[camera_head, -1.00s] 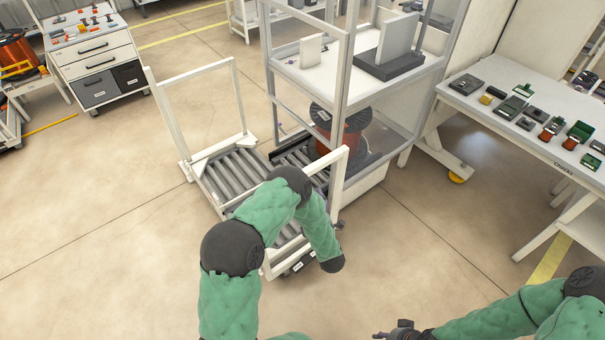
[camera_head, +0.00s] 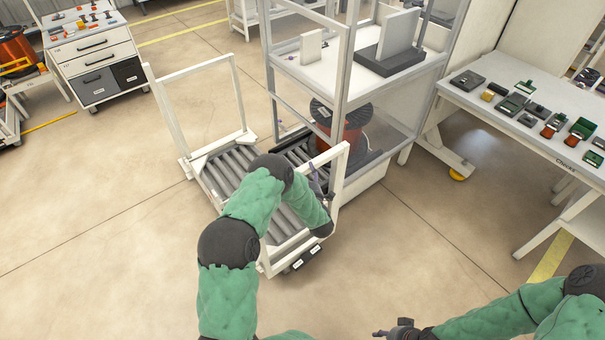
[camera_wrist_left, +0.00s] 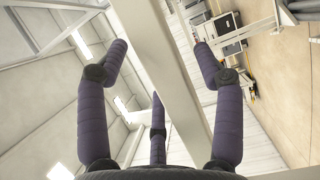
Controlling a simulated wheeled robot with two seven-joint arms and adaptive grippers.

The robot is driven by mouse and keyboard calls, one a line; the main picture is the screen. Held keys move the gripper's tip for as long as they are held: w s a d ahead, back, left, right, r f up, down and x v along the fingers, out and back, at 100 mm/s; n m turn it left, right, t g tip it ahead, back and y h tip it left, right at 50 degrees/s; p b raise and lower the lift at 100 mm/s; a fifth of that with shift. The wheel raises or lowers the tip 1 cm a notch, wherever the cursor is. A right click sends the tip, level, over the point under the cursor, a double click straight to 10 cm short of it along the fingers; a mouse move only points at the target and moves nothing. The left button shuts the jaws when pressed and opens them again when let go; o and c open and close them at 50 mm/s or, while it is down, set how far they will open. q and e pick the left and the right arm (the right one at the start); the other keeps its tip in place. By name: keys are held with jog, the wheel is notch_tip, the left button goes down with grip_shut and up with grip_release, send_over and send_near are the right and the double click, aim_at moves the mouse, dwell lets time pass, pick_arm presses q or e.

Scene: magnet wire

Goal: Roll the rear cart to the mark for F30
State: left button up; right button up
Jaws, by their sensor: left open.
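A roller cart (camera_head: 237,160) with a white frame at each end stands mid-floor, its roller bed empty where it shows. My left arm hides part of its near end. My left gripper (camera_head: 317,182) is at the cart's near handle frame (camera_head: 341,184), close to its upright. In the left wrist view the open fingers (camera_wrist_left: 158,60) spread around a pale bar (camera_wrist_left: 172,70), which runs between them; contact cannot be told. My right gripper (camera_head: 392,332) is low in the head view, away from the cart; its fingers are too small to judge. No mark readable as F30 shows.
A caged station (camera_head: 400,115) with a copper wire spool (camera_head: 343,128) stands right beside the cart. A table (camera_head: 520,135) with small parts is at the right, a drawer cabinet (camera_head: 95,62) at the back left. The floor left of the cart is clear.

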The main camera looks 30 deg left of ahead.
pick_arm(q)
grip_shut()
jog(key=shift+w+a+r+b, duration=0.1)
jog(key=shift+w+a+b, duration=0.05)
jog(key=shift+a+b, duration=0.3)
jog(key=w+a+b, duration=0.3)
jog(key=a+b, duration=0.1)
jog(key=a, duration=0.4)
jog(key=w+a+b, duration=0.3)
jog(key=a+b, duration=0.2)
jog(key=a, duration=0.3)
jog(key=shift+w+r, duration=0.15)
jog(key=shift+w, duration=0.1)
jog(key=shift+c, duration=0.2)
grip_release()
jog(key=shift+a, duration=0.1)
jog(key=shift+o, duration=0.2)
jog(key=shift+w+a, duration=0.1)
